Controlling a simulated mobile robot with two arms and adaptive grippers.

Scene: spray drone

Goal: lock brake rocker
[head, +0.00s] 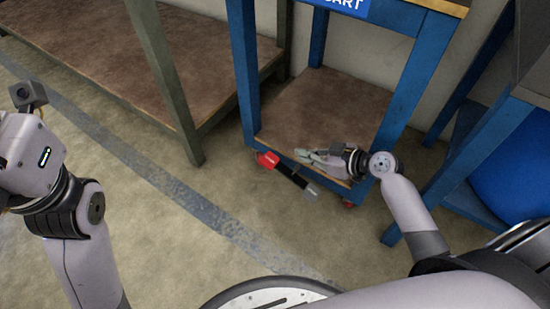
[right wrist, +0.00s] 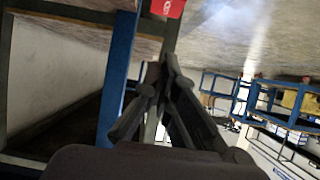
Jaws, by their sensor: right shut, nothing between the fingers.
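A blue-framed cart (head: 247,75) stands in the middle of the head view with a brown lower shelf (head: 300,110). At the front left foot of the cart is a red rocker (head: 268,159) with a dark bar running from it to the lower right. My right gripper (head: 301,154) is shut and empty at the front edge of the lower shelf, just right of the red rocker and apart from it. In the right wrist view its closed fingers (right wrist: 165,66) point up toward a red piece (right wrist: 167,8) at the top edge. My left arm shows at the left; its fingers are not visible.
A low brown-topped bench (head: 150,55) with green-grey legs stands to the left. Another blue frame with a blue rounded object (head: 515,170) stands at the right. A red caster part (head: 348,205) sits at the cart's front right. The floor in front is clear.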

